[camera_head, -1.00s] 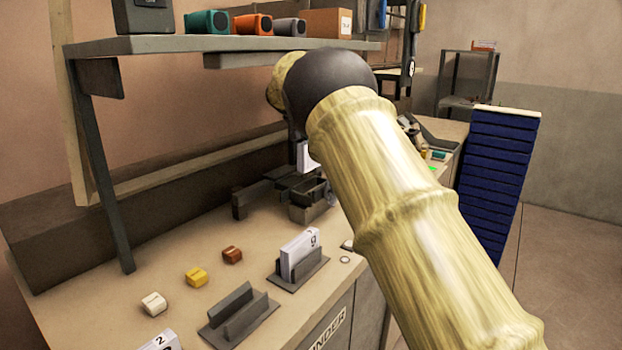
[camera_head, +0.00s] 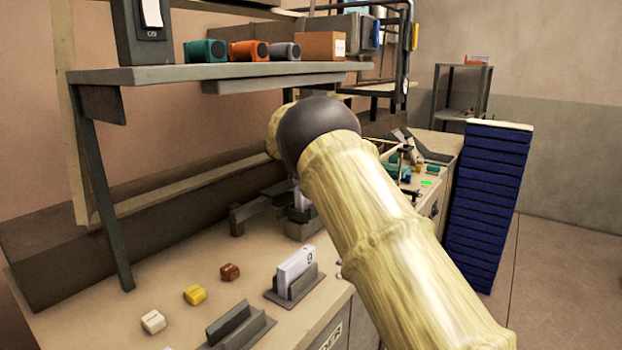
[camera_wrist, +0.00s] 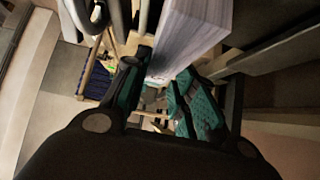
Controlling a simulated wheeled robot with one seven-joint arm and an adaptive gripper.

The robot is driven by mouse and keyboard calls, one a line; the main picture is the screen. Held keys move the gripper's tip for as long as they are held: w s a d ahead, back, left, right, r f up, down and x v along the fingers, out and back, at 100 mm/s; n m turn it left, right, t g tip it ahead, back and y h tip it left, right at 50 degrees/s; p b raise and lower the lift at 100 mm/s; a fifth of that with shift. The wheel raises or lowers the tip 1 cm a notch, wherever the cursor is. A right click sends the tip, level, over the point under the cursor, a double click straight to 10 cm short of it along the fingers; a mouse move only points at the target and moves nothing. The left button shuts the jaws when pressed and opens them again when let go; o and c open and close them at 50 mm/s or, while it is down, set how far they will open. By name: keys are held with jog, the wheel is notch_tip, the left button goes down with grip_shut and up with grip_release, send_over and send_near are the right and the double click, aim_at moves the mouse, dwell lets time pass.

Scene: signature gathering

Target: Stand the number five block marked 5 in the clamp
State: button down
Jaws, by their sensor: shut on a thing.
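A dark grey clamp (camera_head: 243,216) stands on the bench near the back, with a box-like part at its right end. My gripper (camera_wrist: 172,85) is shut on this white block, whose pale, page-like side (camera_wrist: 192,38) fills the upper middle of the wrist view. No number is readable on it, so I cannot confirm a 5. My arm hides most of the gripper in the head view.
A slotted grey stand (camera_head: 312,283) holds white numbered blocks (camera_head: 295,267). Another grey stand (camera_head: 250,328) in front looks empty. White, yellow (camera_head: 194,294) and brown small blocks lie to the left. A shelf (camera_head: 160,76) overhangs the bench; a blue stack (camera_head: 486,205) stands right.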

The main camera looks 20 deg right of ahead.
jog(key=shift+s+r, duration=0.15)
jog(key=shift+s, duration=0.05)
jog(key=shift+w+f+b, duration=0.15)
jog(key=shift+f+b, duration=0.35)
jog(key=shift+f, duration=0.05)
jog(key=shift+r, duration=0.1)
jog(key=c, duration=1.2)
grip_release()
jog(key=shift+o, duration=0.2)
